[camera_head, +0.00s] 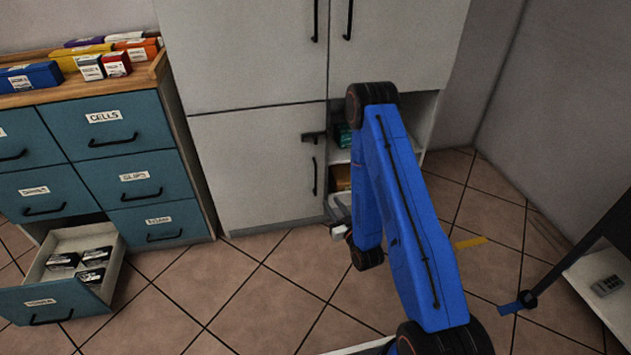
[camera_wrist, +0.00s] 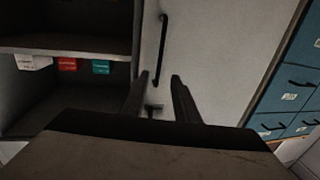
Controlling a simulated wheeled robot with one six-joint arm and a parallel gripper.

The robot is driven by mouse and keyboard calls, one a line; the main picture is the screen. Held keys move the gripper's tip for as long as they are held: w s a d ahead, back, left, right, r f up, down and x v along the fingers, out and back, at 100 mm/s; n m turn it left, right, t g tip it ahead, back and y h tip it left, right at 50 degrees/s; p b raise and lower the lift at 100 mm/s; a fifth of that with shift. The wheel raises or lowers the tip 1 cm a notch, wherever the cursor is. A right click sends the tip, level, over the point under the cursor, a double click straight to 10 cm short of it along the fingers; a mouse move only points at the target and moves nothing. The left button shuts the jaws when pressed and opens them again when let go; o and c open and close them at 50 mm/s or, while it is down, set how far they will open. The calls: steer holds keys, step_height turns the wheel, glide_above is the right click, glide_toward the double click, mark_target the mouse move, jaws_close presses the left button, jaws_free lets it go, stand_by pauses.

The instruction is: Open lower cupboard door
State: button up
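The lower left cupboard door (camera_head: 255,165) is pale grey and stands shut. Its dark upright bar handle (camera_head: 315,176) is near its right edge, with a small dark latch (camera_head: 313,137) above it. In the wrist view, which looks upside down, the handle (camera_wrist: 163,50) and latch (camera_wrist: 153,108) show on the pale door (camera_wrist: 215,50). My gripper (camera_wrist: 160,78) has its two dark fingers apart with nothing held between them. The fingers appear in front of the door near the handle; contact cannot be told. In the head view my blue arm hides much of the gripper.
The lower right compartment is open, showing a shelf (camera_wrist: 60,45) and small white, red and teal boxes (camera_wrist: 100,67). A teal drawer unit (camera_head: 120,160) stands left, its bottom drawer (camera_head: 60,300) pulled out. A table (camera_head: 605,265) is at right. Tiled floor before the door is clear.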

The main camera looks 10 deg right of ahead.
mark_target(316, 180)
steer(key=w+a, duration=0.1)
steer(key=w, duration=0.4)
steer(key=w+a, duration=0.1)
steer(key=w, duration=0.4)
steer(key=w+a, duration=0.1)
steer(key=w, duration=0.5)
steer(key=shift+a, duration=0.1)
steer(key=shift+c, duration=0.3)
jaws_close()
